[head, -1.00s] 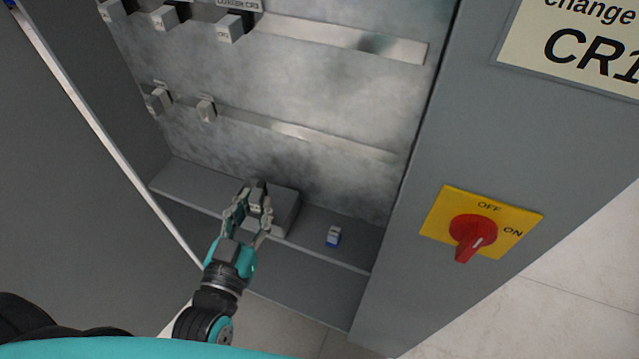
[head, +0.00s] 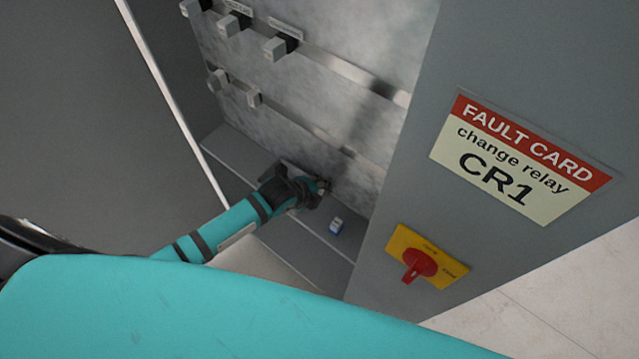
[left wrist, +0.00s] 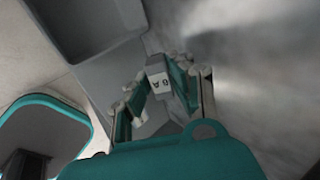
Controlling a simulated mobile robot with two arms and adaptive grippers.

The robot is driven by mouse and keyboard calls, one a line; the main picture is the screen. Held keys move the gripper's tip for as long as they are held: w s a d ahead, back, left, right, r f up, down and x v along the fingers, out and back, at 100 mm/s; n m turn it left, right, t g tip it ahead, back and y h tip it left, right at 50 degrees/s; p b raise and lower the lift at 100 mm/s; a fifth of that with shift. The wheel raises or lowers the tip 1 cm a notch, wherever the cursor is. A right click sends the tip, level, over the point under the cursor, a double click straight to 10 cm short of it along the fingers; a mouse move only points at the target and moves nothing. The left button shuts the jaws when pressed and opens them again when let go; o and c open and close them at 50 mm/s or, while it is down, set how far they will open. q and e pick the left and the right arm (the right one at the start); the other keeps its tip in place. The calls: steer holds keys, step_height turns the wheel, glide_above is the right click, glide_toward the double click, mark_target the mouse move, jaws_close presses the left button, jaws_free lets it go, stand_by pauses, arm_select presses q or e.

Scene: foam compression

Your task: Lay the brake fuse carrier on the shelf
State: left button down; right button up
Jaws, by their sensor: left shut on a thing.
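My left gripper (head: 322,187) reaches into the cabinet, low over the right part of the shelf (head: 232,155). In the left wrist view the gripper (left wrist: 158,90) is shut on a small grey block, the fuse carrier (left wrist: 158,82), with a white label that seems to read "6 A". In the head view the carrier is hidden by the gripper. I cannot tell whether it touches the shelf. My right gripper is not in view.
A small white and blue piece (head: 336,226) lies on the shelf, right of the gripper. Two rails with several grey blocks (head: 280,47) cross the back panel. A red rotary switch (head: 420,262) and fault card (head: 515,160) are on the right-hand front. The shelf's left part is clear.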

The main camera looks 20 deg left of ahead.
arm_select(q)
steer(key=shift+f, duration=0.65)
step_height(320, 180, down, 4)
steer(key=b, duration=0.3)
steer(key=shift+f, duration=0.15)
steer(key=shift+d+f+b, duration=0.1)
steer(key=shift+f+b, duration=0.55)
steer(key=shift+f, duration=0.05)
steer(key=c, duration=1.1)
jaws_free()
steer(key=v, duration=1.2)
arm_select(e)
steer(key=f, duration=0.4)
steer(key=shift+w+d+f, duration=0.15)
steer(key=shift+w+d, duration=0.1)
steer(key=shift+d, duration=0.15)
